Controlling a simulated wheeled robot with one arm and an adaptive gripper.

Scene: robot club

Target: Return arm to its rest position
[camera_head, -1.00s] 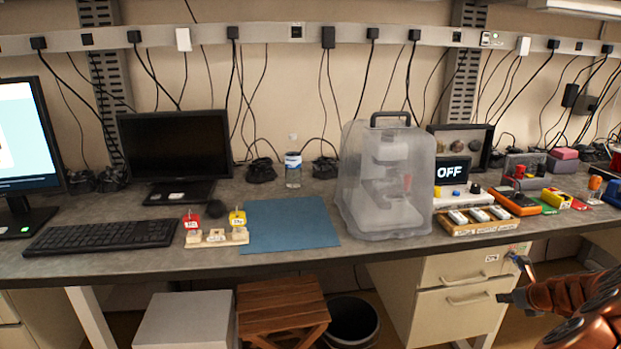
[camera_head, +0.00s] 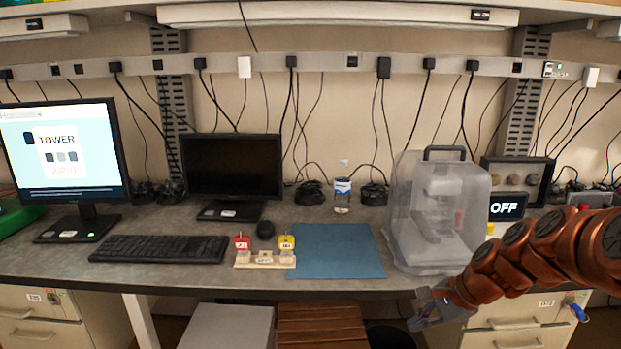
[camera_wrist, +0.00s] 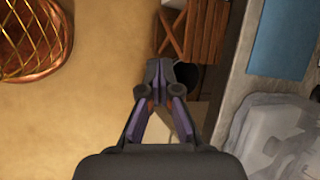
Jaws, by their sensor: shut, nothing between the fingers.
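My gripper (camera_head: 430,312) is at the end of my copper-coloured arm, low at the right in the head view. It is in front of the bench's front edge, below the clear-covered machine. In the wrist view my gripper (camera_wrist: 160,70) points down over the floor with its fingertips together. It is shut and holds nothing.
The bench (camera_head: 190,272) carries a blue mat (camera_head: 335,252), a keyboard (camera_head: 155,248) and the covered machine (camera_head: 437,215).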

